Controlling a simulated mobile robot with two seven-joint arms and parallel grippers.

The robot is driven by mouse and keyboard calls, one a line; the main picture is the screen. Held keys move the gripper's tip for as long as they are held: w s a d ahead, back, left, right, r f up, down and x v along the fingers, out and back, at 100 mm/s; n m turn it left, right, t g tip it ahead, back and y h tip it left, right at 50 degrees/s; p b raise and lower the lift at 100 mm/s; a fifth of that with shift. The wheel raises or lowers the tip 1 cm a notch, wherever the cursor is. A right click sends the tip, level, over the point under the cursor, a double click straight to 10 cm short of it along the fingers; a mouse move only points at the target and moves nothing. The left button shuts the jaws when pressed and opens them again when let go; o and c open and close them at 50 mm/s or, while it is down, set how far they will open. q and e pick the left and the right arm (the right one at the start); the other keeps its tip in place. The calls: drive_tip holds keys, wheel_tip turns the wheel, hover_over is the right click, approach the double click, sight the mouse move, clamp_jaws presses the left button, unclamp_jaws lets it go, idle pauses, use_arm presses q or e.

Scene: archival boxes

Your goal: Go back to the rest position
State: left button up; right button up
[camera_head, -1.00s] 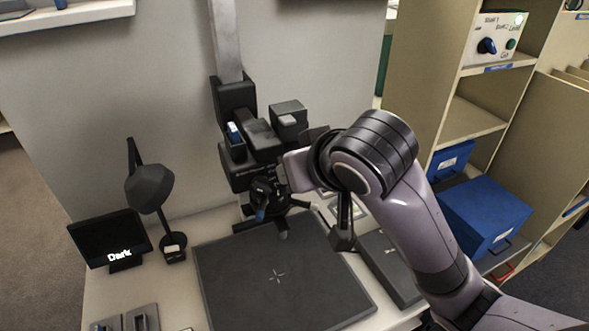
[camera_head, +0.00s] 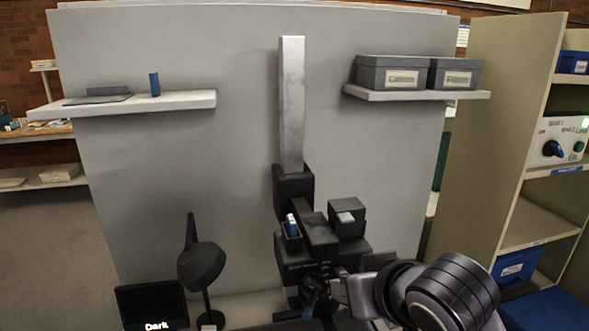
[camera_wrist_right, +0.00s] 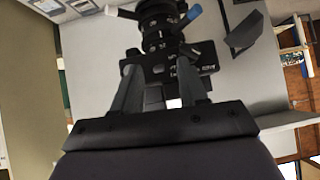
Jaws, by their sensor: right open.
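My right arm (camera_head: 445,295) comes in from the lower right of the head view. Its gripper (camera_head: 335,286) is beside the lens of the black copy-stand camera (camera_head: 305,262). In the right wrist view the two fingers of my right gripper (camera_wrist_right: 161,82) stand apart, with the camera's ringed lens body (camera_wrist_right: 160,25) just ahead of them. I see nothing held between them; whether a finger touches the camera I cannot tell. My left gripper is not in view.
The stand's pale column (camera_head: 291,105) rises before a grey partition (camera_head: 220,60). A dark lamp (camera_head: 202,264) and a "Dark" screen (camera_head: 152,305) stand left. Wall shelves (camera_head: 190,101) hang above. A beige shelving unit (camera_head: 490,120) with blue boxes (camera_head: 517,266) stands right, near my arm.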

drive_tip(key=s+d+f, duration=0.2)
drive_tip(key=f, duration=0.8)
drive_tip(key=s+d+f, duration=0.1)
drive_tip(key=d+f, duration=0.1)
drive_tip(key=f, duration=0.8)
drive_tip(key=s+d+f, duration=0.2)
drive_tip(key=s+f, duration=0.4)
drive_tip(key=s+d+f+t, duration=0.1)
drive_tip(key=s+d+f, duration=0.2)
drive_tip(key=s+f, duration=0.3)
drive_tip(key=shift+s+d+h, duration=0.3)
drive_tip(key=shift+s+d, duration=0.05)
drive_tip(key=shift+s, duration=0.05)
